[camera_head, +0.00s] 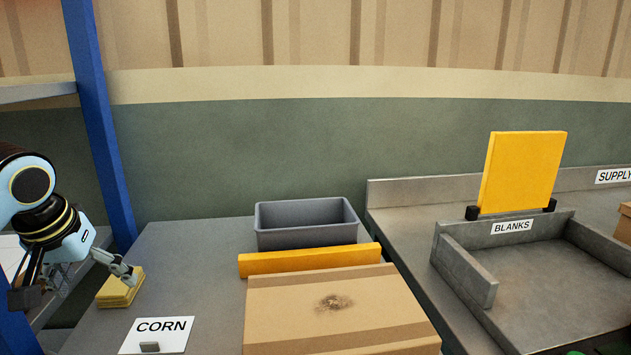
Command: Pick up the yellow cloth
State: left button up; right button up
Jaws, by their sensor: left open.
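The yellow cloth (120,289) is a small folded pad lying on the grey table at the left, beyond the CORN card. My left gripper (78,283) is at the left, beside and partly over the cloth. Its jaws are spread wide, with nothing between them that I can make out. One finger overlaps the top of the cloth in the picture; I cannot tell if it touches. My right gripper is not in view.
A brown carton (335,307) with a dark stain stands right of the cloth, behind it a yellow bar (308,260) and a grey bin (308,223). A blue post (103,140) rises behind my arm. The BLANKS tray (550,285) is at right.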

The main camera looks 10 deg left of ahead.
aim_at(122, 286)
jog(key=k+l, duration=0.4)
jog(key=l, duration=0.15)
jog(key=k+l, duration=0.45)
jog(key=l, duration=0.15)
